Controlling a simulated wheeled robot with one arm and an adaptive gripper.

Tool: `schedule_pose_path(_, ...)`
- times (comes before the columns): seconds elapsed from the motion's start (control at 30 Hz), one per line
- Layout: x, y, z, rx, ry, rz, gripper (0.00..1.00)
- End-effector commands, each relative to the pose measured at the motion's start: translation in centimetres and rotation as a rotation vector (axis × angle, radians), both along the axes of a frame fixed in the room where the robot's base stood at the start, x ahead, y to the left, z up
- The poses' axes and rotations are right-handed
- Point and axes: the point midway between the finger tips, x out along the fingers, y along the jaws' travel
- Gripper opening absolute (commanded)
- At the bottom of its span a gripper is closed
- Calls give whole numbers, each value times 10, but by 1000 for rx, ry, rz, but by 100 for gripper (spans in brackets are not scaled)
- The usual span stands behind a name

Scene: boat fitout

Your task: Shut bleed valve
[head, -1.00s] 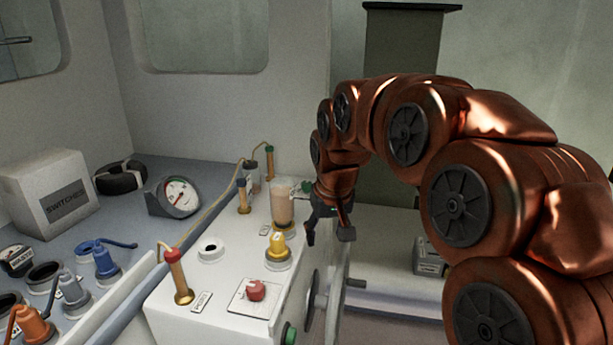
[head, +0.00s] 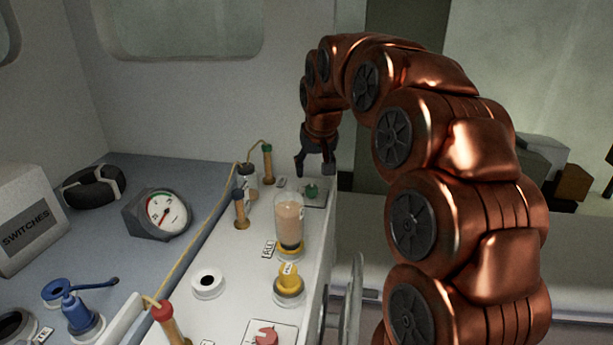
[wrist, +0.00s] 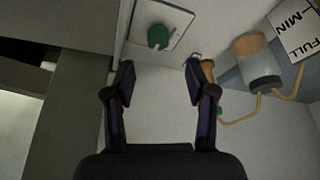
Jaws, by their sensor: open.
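My gripper (head: 314,168) is open and empty above the far end of the white console. A green knob (head: 312,190) on a square pale plate sits just below the fingertips in the head view. In the wrist view the green knob (wrist: 158,36) lies ahead of the gap between my fingers (wrist: 158,75), apart from both. I cannot read a label naming the bleed valve, so I cannot tell surely that this knob is it. A red knob (head: 266,337) on a similar plate is at the near end, partly cut off.
A clear cup with tan contents (head: 289,222), a yellow knob (head: 289,283) and a white ring (head: 208,284) stand on the console. A thin hose (head: 208,225) and upright fittings line its left side. A gauge (head: 162,214) sits on the blue-grey counter.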

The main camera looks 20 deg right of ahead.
Motion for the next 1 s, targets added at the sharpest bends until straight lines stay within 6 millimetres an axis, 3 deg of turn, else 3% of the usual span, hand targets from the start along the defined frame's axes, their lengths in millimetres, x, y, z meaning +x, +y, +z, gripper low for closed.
schedule_pose_path(0.53, 23, -13, -59, 1, 3, -13, 56)
schedule_pose_path(1.0, 27, -12, -70, 0, 1, -10, 54)
